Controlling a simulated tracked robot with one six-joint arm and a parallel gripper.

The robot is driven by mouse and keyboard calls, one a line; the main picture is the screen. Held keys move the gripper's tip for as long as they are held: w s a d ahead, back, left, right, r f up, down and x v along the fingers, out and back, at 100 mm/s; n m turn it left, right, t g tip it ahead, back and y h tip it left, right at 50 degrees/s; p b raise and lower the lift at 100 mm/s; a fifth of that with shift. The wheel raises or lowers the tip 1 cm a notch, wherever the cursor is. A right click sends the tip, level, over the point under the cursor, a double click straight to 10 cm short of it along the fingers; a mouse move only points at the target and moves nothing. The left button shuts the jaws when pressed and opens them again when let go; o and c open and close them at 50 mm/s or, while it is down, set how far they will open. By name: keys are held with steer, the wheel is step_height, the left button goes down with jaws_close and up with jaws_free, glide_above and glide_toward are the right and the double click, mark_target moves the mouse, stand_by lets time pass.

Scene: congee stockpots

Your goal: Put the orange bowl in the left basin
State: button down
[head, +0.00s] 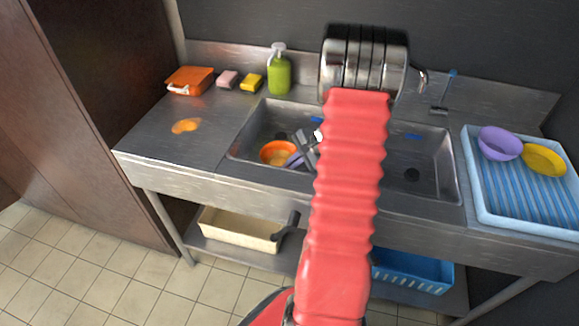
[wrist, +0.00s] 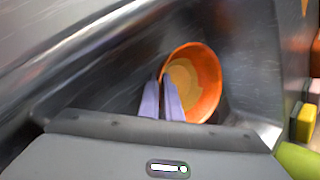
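The orange bowl (head: 270,147) shows over the left basin (head: 243,145), its near side close to my gripper (head: 292,160). In the wrist view the orange bowl (wrist: 207,98) is tilted, with a tan patch inside. My gripper's two lilac fingers (wrist: 162,85) are close together at the bowl's rim, one outside and one inside. The gripper appears shut on that rim. I cannot tell whether the bowl touches the basin floor. My arm hides the middle of the sink.
Right of my arm is the right basin (head: 438,155). A blue rack (head: 520,205) holds a purple bowl (head: 499,143) and a yellow bowl (head: 545,160). A green soap bottle (head: 280,75), yellow sponge (head: 251,83), pink block (head: 227,79) and orange box (head: 190,80) stand behind.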

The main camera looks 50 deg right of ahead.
steer(key=c, duration=2)
jaws_free()
steer(key=v, duration=1.2)
steer(key=shift+r, duration=0.1)
